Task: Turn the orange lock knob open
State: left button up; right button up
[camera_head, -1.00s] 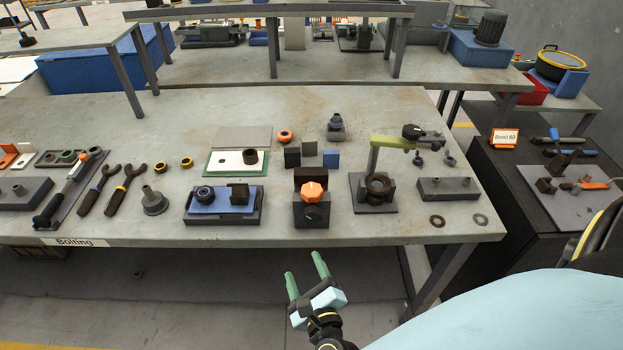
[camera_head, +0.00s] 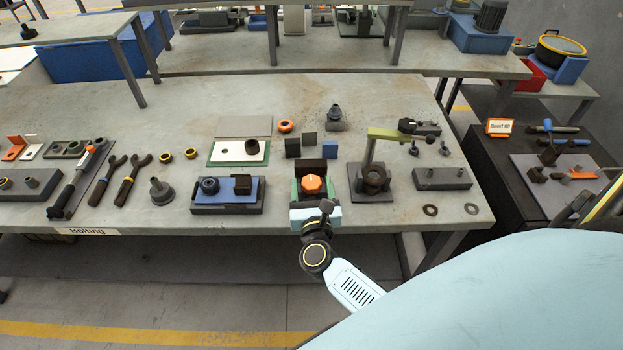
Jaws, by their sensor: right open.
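The orange lock knob (camera_head: 313,185) sits on top of a dark block fixture near the front edge of the bench, below a dark brown block (camera_head: 310,166) in the picture. My right gripper (camera_head: 314,191) is at the fixture, its pale blue body in front of the knob. Its green fingers are open, one at each side of the knob. I cannot tell whether they touch it. The gripper hides most of the fixture. My left gripper is out of view.
Left of the knob stands a blue-topped fixture (camera_head: 226,196); right of it a dark fixture with a round ring and a green arm (camera_head: 395,134). Dark, grey and blue blocks stand behind. Two washers lie at the front right. The bench front edge is close.

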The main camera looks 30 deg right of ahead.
jog(key=shift+x, duration=0.8)
jog(key=shift+c, duration=0.4)
jog(key=c, duration=0.9)
jog(key=shift+y, duration=0.3)
